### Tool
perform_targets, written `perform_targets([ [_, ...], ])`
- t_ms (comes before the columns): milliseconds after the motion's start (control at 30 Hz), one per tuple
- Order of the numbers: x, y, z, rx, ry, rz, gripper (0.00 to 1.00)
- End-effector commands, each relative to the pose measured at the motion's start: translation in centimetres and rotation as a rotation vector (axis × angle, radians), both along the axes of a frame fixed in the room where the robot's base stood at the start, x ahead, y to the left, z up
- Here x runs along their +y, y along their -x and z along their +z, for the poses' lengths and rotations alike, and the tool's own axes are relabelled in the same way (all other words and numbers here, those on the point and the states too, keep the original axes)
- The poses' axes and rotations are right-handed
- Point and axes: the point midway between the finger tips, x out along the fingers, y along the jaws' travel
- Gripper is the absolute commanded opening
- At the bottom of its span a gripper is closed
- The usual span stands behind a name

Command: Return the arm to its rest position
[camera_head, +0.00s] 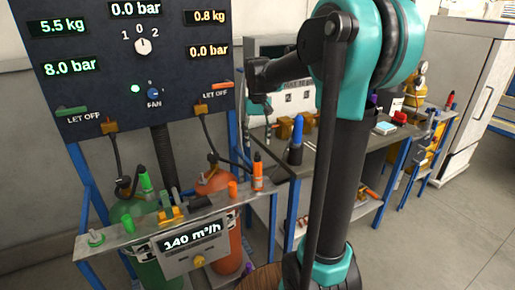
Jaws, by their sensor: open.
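My arm shows as a teal and black structure in the head view. A thick black link (345,180) stands upright from a teal lower joint (330,268) to a large teal upper joint (375,60). A thin dark rod runs along its left side. A dark section of the arm (275,73) sticks out to the left behind the upper part, in front of the workbench area. I cannot make out gripper fingers, and the end of the arm is not clearly visible.
A dark panel (75,85) with readouts stands at left, above a narrow shelf (130,235) and green (150,270) and orange-red (225,258) cylinders. A cluttered workbench (345,160) lies behind my arm. A white cabinet (485,85) stands at far right. Floor (440,235) is clear at lower right.

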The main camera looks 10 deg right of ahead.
Motion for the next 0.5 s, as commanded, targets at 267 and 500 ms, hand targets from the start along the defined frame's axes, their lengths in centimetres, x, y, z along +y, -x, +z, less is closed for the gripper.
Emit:
perform_targets([
  [267,0.0,0.03,0.6,0.0,0.0,0.0,0.51],
  [500,-0.16,0.54,0.11,-0.008,0.0,-0.001,0.51],
])
